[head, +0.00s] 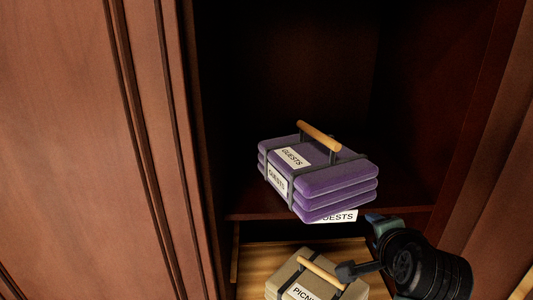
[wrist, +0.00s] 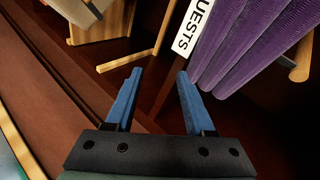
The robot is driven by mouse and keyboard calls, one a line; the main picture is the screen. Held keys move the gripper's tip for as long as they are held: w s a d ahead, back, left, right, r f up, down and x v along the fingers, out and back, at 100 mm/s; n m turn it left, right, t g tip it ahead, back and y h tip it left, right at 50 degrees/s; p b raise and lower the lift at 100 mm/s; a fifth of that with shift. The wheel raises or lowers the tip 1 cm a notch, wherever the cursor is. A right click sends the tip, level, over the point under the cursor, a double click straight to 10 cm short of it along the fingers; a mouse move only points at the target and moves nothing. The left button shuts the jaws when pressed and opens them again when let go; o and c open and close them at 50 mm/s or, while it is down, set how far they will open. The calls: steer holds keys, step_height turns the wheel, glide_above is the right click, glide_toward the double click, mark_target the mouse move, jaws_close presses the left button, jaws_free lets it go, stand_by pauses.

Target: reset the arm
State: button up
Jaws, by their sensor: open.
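My gripper (wrist: 157,88) is open and empty in the wrist view, its two blue fingers apart with dark wood between and beyond them. In the head view my gripper (head: 372,222) shows only in part at the lower right, beside the shelf edge. A purple bundle of folded cloths (head: 318,180) with a wooden handle sits on the cabinet shelf (head: 400,196) above and left of it. The bundle also shows in the wrist view (wrist: 245,45), to the right of the fingers, not held.
A white "GUESTS" label (head: 338,216) hangs at the shelf's front edge. Below stands a beige "PICNIC" bundle (head: 290,276) with a wooden handle, on a lighter wood surface (head: 262,258). A wooden door panel (head: 75,150) fills the left. The shelf's upper space looks empty and dark.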

steer(key=s+a+r+n+t, duration=0.1)
steer(key=a+r+n+t, duration=0.25)
steer(key=r, duration=0.35)
steer(key=s+a+r+n+t+b, duration=0.15)
steer(key=a+r, duration=0.25)
steer(key=r, duration=0.4)
steer(key=a+r+n+t, duration=0.3)
steer(key=a+r+n, duration=0.1)
steer(key=r, duration=0.3)
steer(key=s+a+r+n+t+y, duration=0.1)
steer(key=s+a+r+n+t, duration=0.2)
steer(key=s+r, duration=0.4)
steer(key=s+a+r+n+t+y, duration=0.1)
steer(key=s+a+r+n+t, duration=0.3)
steer(key=s+a+r+t, duration=0.1)
steer(key=s+a+r, duration=0.1)
steer(key=s+r, duration=0.1)
steer(key=s, duration=0.1)
steer(key=shift+s+a+r+b, duration=0.15)
steer(key=shift+a+r+b, duration=0.15)
steer(key=shift+a+b, duration=0.05)
steer(key=shift+d, duration=0.1)
steer(key=shift+f, duration=0.1)
